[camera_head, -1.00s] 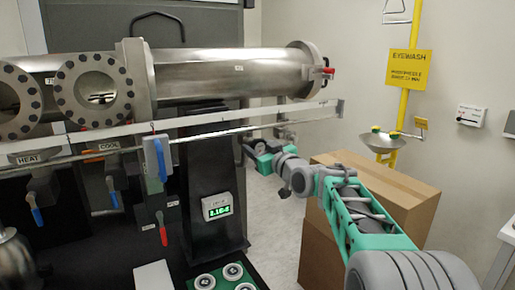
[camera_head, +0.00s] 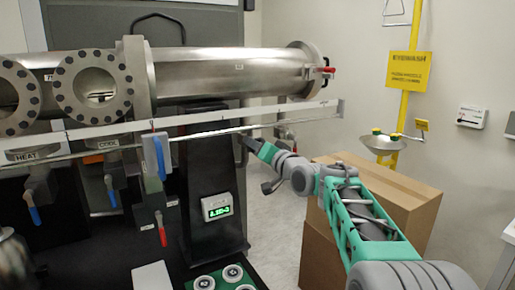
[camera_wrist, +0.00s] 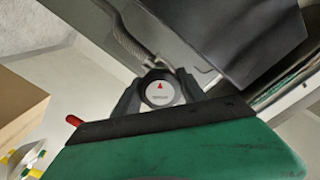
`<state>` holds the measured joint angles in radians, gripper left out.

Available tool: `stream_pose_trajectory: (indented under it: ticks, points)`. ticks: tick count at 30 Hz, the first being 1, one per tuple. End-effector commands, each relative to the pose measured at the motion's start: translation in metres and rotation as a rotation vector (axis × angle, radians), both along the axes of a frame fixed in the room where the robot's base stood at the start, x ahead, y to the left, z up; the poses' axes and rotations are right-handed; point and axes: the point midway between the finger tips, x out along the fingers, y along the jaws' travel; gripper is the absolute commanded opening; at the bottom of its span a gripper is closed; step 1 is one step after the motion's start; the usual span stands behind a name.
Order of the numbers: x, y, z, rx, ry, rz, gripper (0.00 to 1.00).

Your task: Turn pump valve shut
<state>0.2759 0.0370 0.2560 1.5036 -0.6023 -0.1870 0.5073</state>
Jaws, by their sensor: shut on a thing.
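The pump valve shows in the wrist view as a round pale knob face (camera_wrist: 160,93) with a red triangle and small lettering too tiny to read. My gripper (camera_wrist: 160,88) has its dark fingers on either side of this knob, shut on it. In the head view my gripper (camera_head: 250,146) is at the right side of the black column, just below the long rail. The knob cannot be made out there, since the fingers and wrist hide it.
A steel chamber (camera_head: 225,72) and a rail (camera_head: 300,112) run above my gripper. Blue valve levers (camera_head: 160,158) and a red one (camera_head: 162,236) hang at left. A gauge (camera_head: 217,207) is on the column. Cardboard boxes (camera_head: 395,205) stand close behind my arm.

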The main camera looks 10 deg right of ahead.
Motion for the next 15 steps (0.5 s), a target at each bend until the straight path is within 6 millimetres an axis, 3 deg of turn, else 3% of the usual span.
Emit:
stream_pose_trajectory:
  ticks: [15]
  points:
    - [-0.0002,0.0002,0.0025,0.463,0.151,-0.001,0.08]
